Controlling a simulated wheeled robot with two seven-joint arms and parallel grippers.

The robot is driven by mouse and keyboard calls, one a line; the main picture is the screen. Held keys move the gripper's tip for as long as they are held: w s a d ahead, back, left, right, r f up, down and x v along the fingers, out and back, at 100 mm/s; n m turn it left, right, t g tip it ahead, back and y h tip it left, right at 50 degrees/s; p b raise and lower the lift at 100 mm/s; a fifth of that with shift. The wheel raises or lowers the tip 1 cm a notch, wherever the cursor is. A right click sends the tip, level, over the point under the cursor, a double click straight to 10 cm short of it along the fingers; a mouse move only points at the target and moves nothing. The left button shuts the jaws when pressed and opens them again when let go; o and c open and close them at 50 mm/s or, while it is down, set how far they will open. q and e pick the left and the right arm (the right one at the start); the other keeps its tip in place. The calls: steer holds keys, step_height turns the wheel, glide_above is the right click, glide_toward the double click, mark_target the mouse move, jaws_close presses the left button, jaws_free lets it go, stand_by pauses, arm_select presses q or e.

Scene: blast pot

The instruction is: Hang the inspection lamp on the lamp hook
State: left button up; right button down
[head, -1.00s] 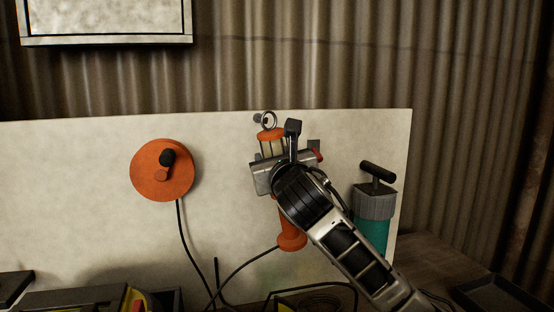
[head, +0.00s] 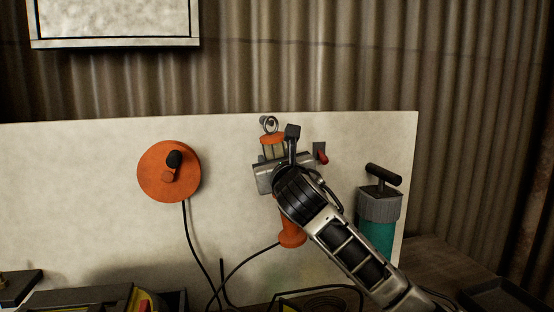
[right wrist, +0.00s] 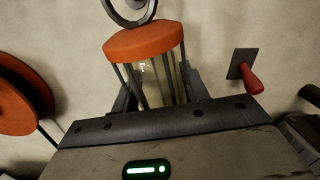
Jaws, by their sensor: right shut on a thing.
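The inspection lamp (head: 273,142) has an orange cap, a clear caged body, a metal ring on top and an orange handle (head: 291,236) below. It is upright in front of the white board. My right gripper (head: 275,162) is shut on its cage, which also shows between the fingers in the right wrist view (right wrist: 155,82). A grey hook (head: 263,120) on the board is at the upper left of the ring (head: 271,125) and overlaps it. I cannot tell whether the ring is around the hook or in front of it. My left gripper is out of view.
An orange cable reel (head: 168,171) is on the board at left. A red lever on a dark plate (head: 322,155) is right of the lamp. A teal canister with a T-handle (head: 378,215) stands further right. Black cable (head: 237,268) runs below the lamp.

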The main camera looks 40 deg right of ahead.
steer(key=shift+d+f, duration=0.1)
stand_by(0.3)
steer(key=c, duration=1)
jaws_free()
steer(key=shift+c, duration=0.2)
steer(key=o, duration=0.4)
steer(key=shift+s, duration=0.1)
steer(key=shift+f, duration=0.2)
